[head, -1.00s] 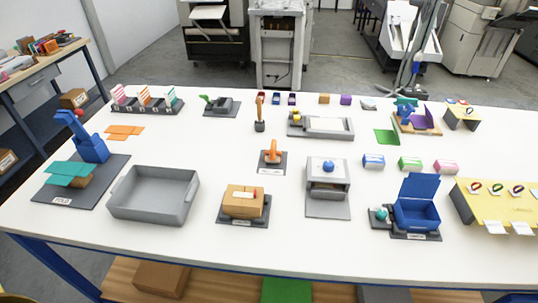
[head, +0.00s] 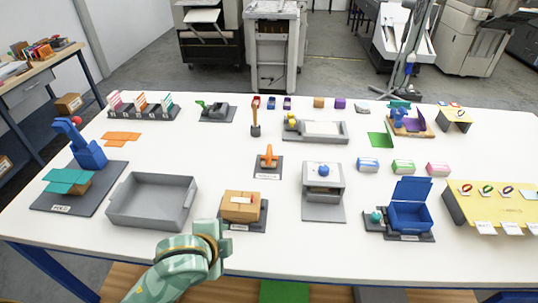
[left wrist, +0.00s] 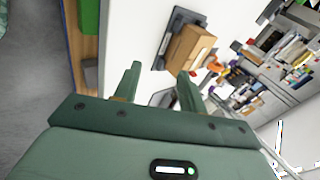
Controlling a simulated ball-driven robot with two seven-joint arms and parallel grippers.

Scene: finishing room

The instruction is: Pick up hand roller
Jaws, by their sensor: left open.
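A tool with an orange-brown handle and a dark head (head: 255,130), which looks like the hand roller, stands at the back middle of the white table, behind a small orange device. I cannot make out its details at this size. My left arm enters the head view from the bottom, with its green wrist end near the table's front edge, well short of the tool. Its fingertips are not clear there. In the left wrist view my left gripper (left wrist: 158,80) has its two fingers apart with nothing between them. My right gripper is out of view.
A cardboard box (head: 238,206) on a dark base sits just beyond my left arm; it also shows in the left wrist view (left wrist: 188,50). A grey tray (head: 153,212) lies left of it. The orange device (head: 268,157) and a grey machine (head: 322,190) stand farther in.

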